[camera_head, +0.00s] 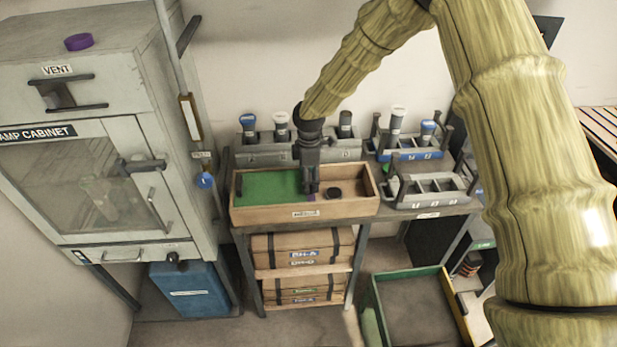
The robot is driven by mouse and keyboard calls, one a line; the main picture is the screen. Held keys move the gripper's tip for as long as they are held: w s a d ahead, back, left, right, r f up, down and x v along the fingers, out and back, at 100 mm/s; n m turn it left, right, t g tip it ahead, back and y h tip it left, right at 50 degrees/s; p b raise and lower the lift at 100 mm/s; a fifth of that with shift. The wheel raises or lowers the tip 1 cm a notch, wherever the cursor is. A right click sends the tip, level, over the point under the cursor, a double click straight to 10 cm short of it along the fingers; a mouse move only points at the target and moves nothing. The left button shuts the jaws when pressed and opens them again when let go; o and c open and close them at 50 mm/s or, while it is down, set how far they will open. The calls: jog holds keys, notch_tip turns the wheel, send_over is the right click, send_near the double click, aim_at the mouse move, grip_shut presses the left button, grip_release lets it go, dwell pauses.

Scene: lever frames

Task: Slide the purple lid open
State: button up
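A wooden box (252,213) stands on a bench. A green sliding panel (268,187) covers its left part, and its right part is open, with a dark round object (334,193) inside. I see no lid that is clearly purple; only a small purple patch (311,197) shows just below my fingertips, and I cannot tell what it belongs to. My gripper (309,188) points down at the green panel's right end. Its fingers look close together, but whether they hold the purple piece is hidden.
A green-rimmed bin (375,318) is on the floor.

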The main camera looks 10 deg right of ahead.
jog(key=o, duration=0.3)
notch_tip(320, 180, up, 12)
jog(key=shift+r, duration=0.1)
dwell(0.7)
